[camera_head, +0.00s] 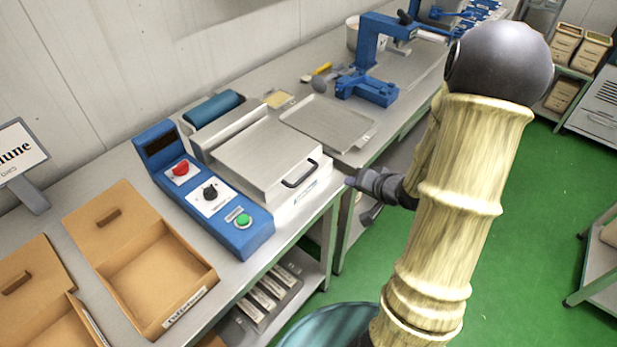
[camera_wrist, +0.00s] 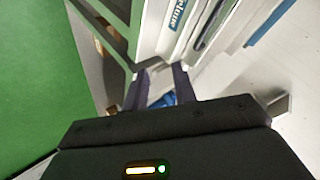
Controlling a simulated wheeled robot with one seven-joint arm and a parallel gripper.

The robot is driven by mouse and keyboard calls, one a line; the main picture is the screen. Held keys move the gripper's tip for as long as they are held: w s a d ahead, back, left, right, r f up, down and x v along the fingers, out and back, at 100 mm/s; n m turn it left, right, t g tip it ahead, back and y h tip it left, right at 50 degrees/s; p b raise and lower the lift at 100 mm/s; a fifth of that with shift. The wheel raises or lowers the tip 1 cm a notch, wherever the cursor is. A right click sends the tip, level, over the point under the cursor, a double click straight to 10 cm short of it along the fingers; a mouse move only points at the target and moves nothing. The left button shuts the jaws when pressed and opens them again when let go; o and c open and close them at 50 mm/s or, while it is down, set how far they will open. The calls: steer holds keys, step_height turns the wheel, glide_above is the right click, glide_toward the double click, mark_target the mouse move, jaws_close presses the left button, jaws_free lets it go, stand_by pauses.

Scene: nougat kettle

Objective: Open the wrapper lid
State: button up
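The wrapper (camera_head: 258,215) stands on the steel table, with a blue control panel beside a pale metal body. Its flat silver lid (camera_head: 262,150) lies down shut, with a black bar handle (camera_head: 300,173) on the front right side. My gripper (camera_head: 352,182) is to the right of the handle, apart from it, just off the table's front edge. In the wrist view my gripper (camera_wrist: 160,75) has its two dark fingers apart, with nothing held between them. The wrapper's lettered front (camera_wrist: 181,14) shows at the top there, with the dark handle (camera_wrist: 212,25) beside it.
A shallow metal tray (camera_head: 325,122) sits right of the wrapper, with a blue clamp-like device (camera_head: 368,88) beyond it. Brown open boxes (camera_head: 160,270) stand at the left. A lower shelf (camera_head: 285,310) holds boxes. Green floor (camera_head: 545,190) is open at the right.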

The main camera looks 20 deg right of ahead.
mark_target(310, 174)
steer(key=s+m+t+y, duration=0.1)
steer(key=m+y, duration=0.1)
steer(key=y, duration=0.1)
steer(key=s+m+t+y+b, duration=0.1)
steer(key=s+m+t+y, duration=0.1)
steer(key=y, duration=0.1)
steer(key=shift+s+m, duration=0.2)
steer(key=shift+m, duration=0.1)
steer(key=shift+f, duration=0.1)
steer(key=x, duration=1.1)
steer(key=p+x, duration=0.1)
steer(key=x, duration=0.5)
steer(key=shift+w+a+r, duration=0.1)
steer(key=shift+a+r, duration=0.2)
steer(key=shift+a, duration=0.05)
jaws_close()
